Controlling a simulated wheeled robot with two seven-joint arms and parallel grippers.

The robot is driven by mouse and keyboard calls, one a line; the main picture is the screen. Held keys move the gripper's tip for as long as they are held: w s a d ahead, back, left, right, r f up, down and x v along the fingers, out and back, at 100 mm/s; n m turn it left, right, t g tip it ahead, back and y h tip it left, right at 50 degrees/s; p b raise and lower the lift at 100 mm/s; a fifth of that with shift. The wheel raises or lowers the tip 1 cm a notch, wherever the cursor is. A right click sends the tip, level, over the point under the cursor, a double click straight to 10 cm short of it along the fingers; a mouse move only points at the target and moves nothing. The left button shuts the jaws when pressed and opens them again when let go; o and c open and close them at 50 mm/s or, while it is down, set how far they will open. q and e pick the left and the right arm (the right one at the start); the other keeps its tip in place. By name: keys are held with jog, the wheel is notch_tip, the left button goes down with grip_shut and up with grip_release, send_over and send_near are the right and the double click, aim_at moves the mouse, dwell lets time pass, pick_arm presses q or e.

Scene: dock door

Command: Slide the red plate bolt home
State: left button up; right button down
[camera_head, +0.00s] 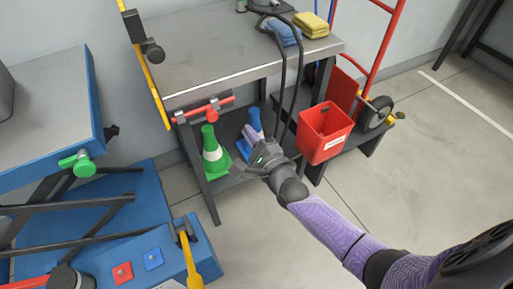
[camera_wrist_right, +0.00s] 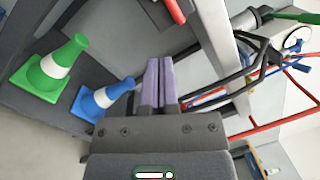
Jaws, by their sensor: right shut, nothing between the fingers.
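The red plate bolt (camera_head: 226,101) is a red bar held in grey brackets below the front edge of the grey bench. It slants slightly up to the right. A red bar end also shows at the top of the right wrist view (camera_wrist_right: 175,10). My right gripper (camera_head: 250,138) is below and to the right of the bolt, apart from it, in front of the lower shelf. Its two purple fingers (camera_wrist_right: 160,62) are pressed together with nothing between them. They point toward the bench underside. My left gripper is out of view.
A green cone (camera_head: 212,158) and a blue cone (camera_head: 254,122) stand on the lower shelf beside my right gripper. A red bin (camera_head: 325,132) hangs to its right. Black hose loops (camera_head: 283,75) hang close by. A blue lift table (camera_head: 75,115) stands at left.

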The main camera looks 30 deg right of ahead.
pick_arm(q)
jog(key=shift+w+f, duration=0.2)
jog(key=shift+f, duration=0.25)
pick_arm(e)
jog(key=w+a, duration=0.1)
jog(key=w+a+r, duration=0.2)
jog(key=a, duration=0.1)
jog(key=shift+w, duration=0.25)
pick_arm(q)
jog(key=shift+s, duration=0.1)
pick_arm(e)
jog(key=shift+d, duration=0.1)
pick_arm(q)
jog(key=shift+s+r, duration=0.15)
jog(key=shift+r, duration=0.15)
pick_arm(e)
jog(key=a, duration=0.3)
jog(key=shift+a, duration=0.35)
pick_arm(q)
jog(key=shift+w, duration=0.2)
